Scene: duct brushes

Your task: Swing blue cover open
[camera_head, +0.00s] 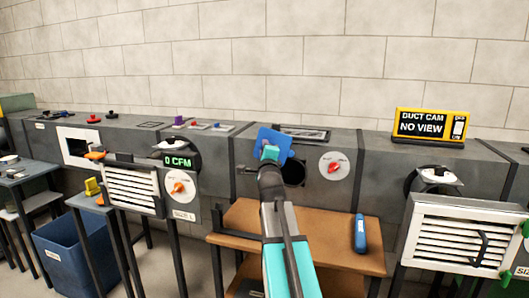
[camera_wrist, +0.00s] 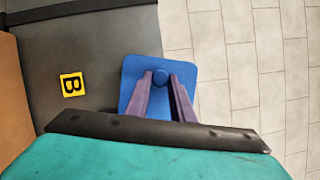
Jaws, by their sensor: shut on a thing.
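The blue cover (camera_head: 273,137) is a flat square plate on the front of the grey duct, tilted in the head view. A dark round opening (camera_head: 294,173) shows just below and to the right of it. In the wrist view the cover (camera_wrist: 134,82) has a small round blue knob (camera_wrist: 160,77) between my two purple fingers. My gripper (camera_head: 270,153) is shut on this knob; it also shows in the wrist view (camera_wrist: 161,82). My arm hides part of the duct front below the cover.
A brown table (camera_head: 235,217) stands below, with a blue tool (camera_head: 360,233) at its right. A red-knob dial (camera_head: 334,166) is right of the opening. Louvred grilles (camera_head: 460,236) stick out at both sides.

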